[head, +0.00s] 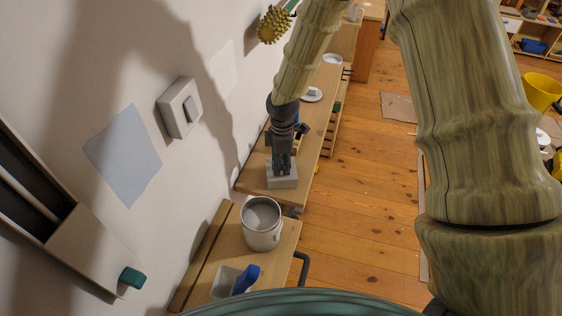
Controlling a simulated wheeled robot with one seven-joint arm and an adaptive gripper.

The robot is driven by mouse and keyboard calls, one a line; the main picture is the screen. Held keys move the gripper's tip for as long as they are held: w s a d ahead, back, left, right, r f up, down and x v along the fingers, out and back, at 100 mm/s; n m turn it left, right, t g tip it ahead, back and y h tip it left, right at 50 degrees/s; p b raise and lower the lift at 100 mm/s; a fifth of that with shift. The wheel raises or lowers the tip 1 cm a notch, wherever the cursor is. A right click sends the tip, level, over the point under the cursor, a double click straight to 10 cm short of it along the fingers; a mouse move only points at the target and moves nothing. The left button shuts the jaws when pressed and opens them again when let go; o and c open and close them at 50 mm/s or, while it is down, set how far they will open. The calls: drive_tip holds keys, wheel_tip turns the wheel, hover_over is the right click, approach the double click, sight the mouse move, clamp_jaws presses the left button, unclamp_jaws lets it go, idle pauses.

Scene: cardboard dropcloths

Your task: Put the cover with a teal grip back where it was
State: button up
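A teal grip (132,277) sticks out at the lower right end of a pale wall-mounted box (85,250) at the left. The box has dark openings along its upper left part; whether this grip belongs to a separate cover is unclear. My gripper (283,168) points down at a pale grey block (283,182) on the wooden bench (252,175). Its fingertips are at the block's top, with a small teal-green patch between or beside them. I cannot tell whether the fingers are closed on anything or touch the block.
A metal pot (262,224) with grey contents stands on the nearer bench (226,258), beside a white container (224,283) and a blue-handled item (245,279). A switch (181,107) sits on the wall. A yellow bucket (541,91) stands far right. Wooden floor is open right of the benches.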

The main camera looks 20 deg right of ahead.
sight(282, 162)
drive_tip(key=shift+r, duration=0.1)
wheel_tip(282, 162, up, 12)
drive_tip(key=b, duration=0.2)
drive_tip(key=shift+d+b, duration=0.15)
drive_tip(key=shift+b, duration=0.25)
idle(0.7)
